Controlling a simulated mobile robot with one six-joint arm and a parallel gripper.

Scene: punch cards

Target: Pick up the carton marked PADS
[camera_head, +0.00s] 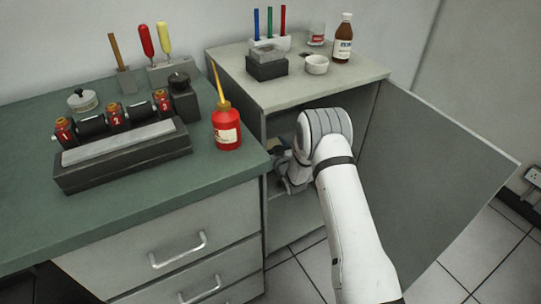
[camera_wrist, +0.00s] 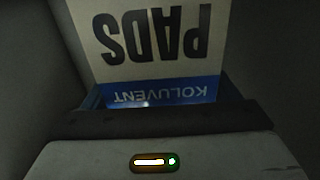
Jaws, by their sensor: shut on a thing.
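The carton marked PADS (camera_wrist: 150,38) fills the upper middle of the wrist view. It is white with black letters and a blue band reading KOLUVENT, and its print appears upside down there. My gripper (camera_head: 284,175) is inside the open cabinet, below the cabinet top. In the wrist view its housing crosses the bottom, right against the blue end of the carton. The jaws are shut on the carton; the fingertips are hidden. In the head view my wrist and the cabinet hide most of the carton.
The cabinet door (camera_head: 430,170) stands open on the right. A red oil can (camera_head: 227,130) is near the bench edge beside the opening. The cabinet top (camera_head: 290,95) holds a brown bottle (camera_head: 342,42), a white dish (camera_head: 316,65) and pens. Cabinet walls are close around my gripper.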

